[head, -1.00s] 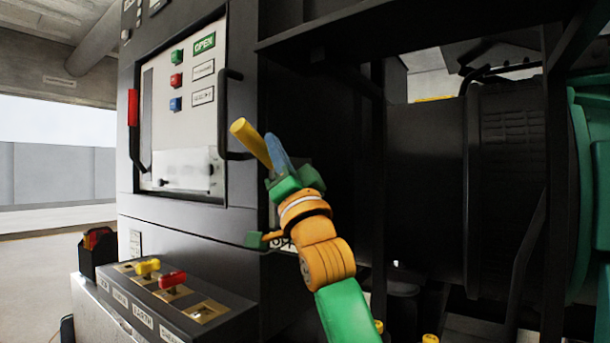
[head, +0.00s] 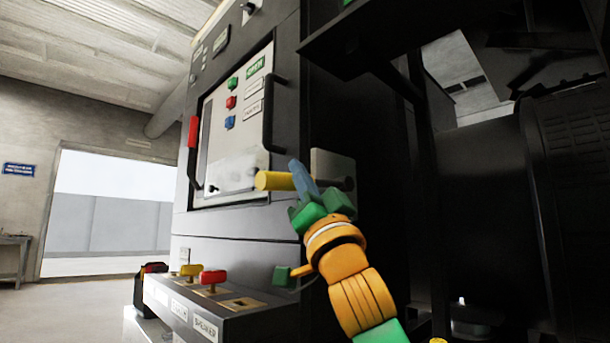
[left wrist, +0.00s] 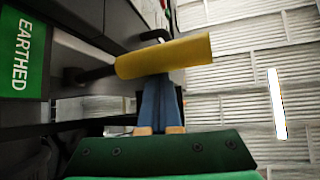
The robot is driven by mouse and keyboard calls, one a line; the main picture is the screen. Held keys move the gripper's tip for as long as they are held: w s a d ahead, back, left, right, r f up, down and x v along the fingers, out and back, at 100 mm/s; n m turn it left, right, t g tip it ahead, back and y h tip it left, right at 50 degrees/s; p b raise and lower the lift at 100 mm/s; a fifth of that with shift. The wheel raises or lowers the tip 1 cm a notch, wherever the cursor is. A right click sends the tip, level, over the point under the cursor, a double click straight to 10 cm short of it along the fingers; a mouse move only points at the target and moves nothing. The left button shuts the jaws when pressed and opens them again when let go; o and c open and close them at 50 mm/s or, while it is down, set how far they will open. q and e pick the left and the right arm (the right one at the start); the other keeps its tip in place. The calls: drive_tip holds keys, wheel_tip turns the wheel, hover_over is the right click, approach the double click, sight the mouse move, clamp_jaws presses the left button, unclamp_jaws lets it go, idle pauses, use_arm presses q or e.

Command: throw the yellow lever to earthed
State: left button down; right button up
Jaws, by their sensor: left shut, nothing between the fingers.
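The yellow lever (head: 272,181) lies about level in the head view, its free end to the left. It comes from a pale grey plate (head: 333,166) on the cabinet's side. My left gripper (head: 298,170) has blue fingers, shut and empty, at the lever's shaft side; they hide part of it. In the left wrist view the lever (left wrist: 165,55) crosses just past the fingertips (left wrist: 160,85). I cannot tell whether they touch. A green plate reading EARTHED (left wrist: 22,55) shows at the left there, beside the lever's dark rod. My right gripper is not in view.
The cabinet's front panel (head: 235,140) has coloured buttons, black bar handles and a red handle (head: 192,131). Below stands a low box with a yellow T-handle (head: 191,270) and a red one (head: 213,277). Dark frame bars and machinery stand close on the right.

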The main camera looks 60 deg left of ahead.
use_arm(q)
drive_tip(key=shift+f, duration=0.3)
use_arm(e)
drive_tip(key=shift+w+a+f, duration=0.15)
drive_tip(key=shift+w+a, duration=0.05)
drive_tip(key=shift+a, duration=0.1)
use_arm(q)
wheel_tip(320, 180, up, 5)
drive_tip(key=d+p, duration=0.1)
drive_tip(key=p, duration=0.3)
drive_tip(key=w+d+f+b, duration=0.1)
drive_tip(key=w+d+f, duration=0.1)
drive_tip(key=d+f, duration=0.4)
drive_tip(key=shift+f+b, duration=0.4)
drive_tip(key=shift+f, duration=0.9)
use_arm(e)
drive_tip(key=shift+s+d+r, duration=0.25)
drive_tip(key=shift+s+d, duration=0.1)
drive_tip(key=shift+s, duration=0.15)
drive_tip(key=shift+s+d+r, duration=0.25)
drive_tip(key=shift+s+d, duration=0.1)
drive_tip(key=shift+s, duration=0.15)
use_arm(q)
drive_tip(key=shift+d, duration=0.1)
